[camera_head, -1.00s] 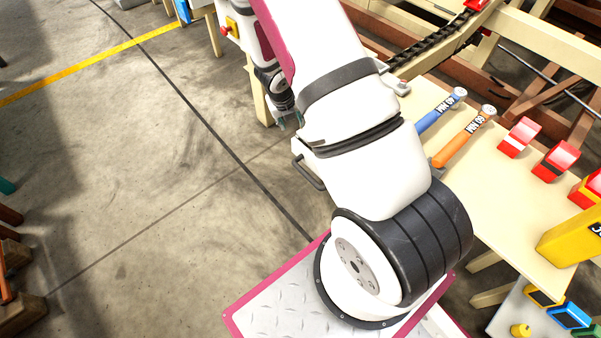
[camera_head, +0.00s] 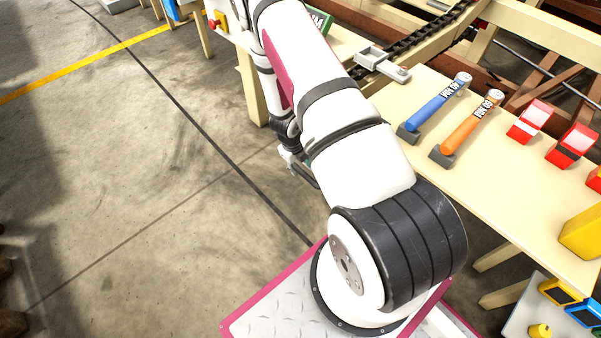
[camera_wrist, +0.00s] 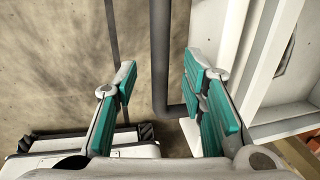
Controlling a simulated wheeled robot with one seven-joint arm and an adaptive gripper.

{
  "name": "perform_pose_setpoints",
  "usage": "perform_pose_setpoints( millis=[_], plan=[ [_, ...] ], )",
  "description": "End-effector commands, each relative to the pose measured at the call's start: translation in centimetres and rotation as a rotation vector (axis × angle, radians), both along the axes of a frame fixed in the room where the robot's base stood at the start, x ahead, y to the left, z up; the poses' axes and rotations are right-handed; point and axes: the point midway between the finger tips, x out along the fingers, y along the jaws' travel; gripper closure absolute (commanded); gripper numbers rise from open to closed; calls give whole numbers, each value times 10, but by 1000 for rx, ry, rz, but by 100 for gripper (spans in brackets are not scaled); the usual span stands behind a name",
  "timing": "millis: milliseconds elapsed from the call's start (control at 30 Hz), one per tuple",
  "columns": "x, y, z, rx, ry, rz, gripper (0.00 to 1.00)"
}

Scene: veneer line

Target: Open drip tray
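My gripper (camera_wrist: 158,85) shows in the wrist view with its two teal-padded fingers spread apart and nothing clamped. A dark grey round bar (camera_wrist: 160,45) runs down the picture between the fingers and bends right behind the right finger. It looks like a handle. A pale panel with raised edges (camera_wrist: 233,45), perhaps the drip tray, stands right of the bar. The bar appears apart from both pads; its depth between them is hard to judge. In the head view my arm hides most of the gripper and the tray.
A bench leg (camera_head: 251,90) stands close beyond my arm. Concrete floor (camera_head: 130,200) at left is open.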

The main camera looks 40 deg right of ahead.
Motion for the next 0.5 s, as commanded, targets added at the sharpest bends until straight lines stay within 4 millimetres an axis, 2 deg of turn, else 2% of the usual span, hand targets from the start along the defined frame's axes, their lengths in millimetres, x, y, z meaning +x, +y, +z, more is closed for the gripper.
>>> perform_pose_setpoints(
  millis=[33, 200, 500],
  plan=[
    [0, -2, -11, 1, 1, -2, 62],
    [0, -5, -28, 0, 0, -2, 62],
    [1, -7, -34, 0, -1, -1, 62]
  ],
)
